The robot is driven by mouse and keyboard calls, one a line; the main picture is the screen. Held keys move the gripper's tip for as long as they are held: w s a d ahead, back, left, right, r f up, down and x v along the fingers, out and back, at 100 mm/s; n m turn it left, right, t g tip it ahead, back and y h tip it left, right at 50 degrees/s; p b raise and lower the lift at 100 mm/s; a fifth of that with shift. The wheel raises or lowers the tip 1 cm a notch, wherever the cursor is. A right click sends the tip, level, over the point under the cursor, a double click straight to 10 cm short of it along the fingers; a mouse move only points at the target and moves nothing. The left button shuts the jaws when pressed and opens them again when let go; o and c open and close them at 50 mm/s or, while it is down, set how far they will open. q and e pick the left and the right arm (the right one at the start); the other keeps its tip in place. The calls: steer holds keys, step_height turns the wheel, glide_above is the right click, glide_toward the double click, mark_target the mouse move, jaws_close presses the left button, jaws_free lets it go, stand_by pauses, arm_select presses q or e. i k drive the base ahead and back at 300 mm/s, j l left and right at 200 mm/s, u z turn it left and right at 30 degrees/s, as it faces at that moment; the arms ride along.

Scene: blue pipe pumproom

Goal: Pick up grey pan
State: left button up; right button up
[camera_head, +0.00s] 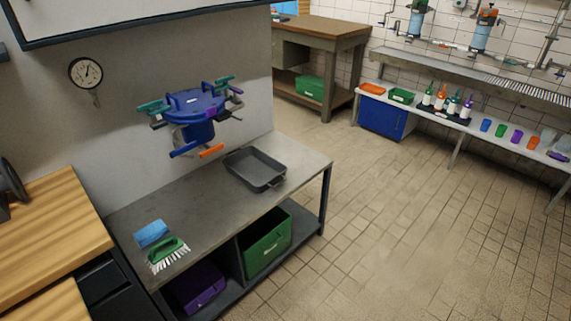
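The grey pan (257,168) is a shallow rectangular tray with raised sides. It lies upright and looks empty on the far right part of the grey metal worktop (205,205) against the wall. Neither my left nor my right gripper is in the view, so their distance to the pan and their state do not show.
A blue fixture (195,110) with coloured handles is above the worktop behind the pan. A blue sponge (151,233) and green brush (167,252) lie at its near left end. Green (267,245) and purple (199,287) bins stand below. Tiled floor (400,220) at right is clear.

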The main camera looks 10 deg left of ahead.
mark_target(259, 172)
steer(key=i+l+z, duration=0.4)
steer(key=i+z, duration=0.15)
steer(key=i, duration=0.2)
steer(key=i+z, duration=0.3)
steer(key=i+u, duration=0.15)
steer(key=i, duration=0.35)
steer(key=i+l+u, duration=0.1)
steer(key=i, duration=0.45)
steer(key=i+l+u, duration=0.15)
steer(key=i+l, duration=0.15)
steer(key=i, duration=0.2)
steer(key=i+u, duration=0.2)
steer(key=u, duration=0.2)
steer(key=i+j+u, duration=0.1)
steer(key=u, duration=0.25)
steer(key=i+l+u, duration=0.1)
steer(key=i+u, duration=0.15)
steer(key=u, duration=0.15)
steer(key=i+l+u, duration=0.1)
steer(key=u, duration=0.3)
steer(key=i+l+u, duration=0.15)
steer(key=i+u, duration=0.3)
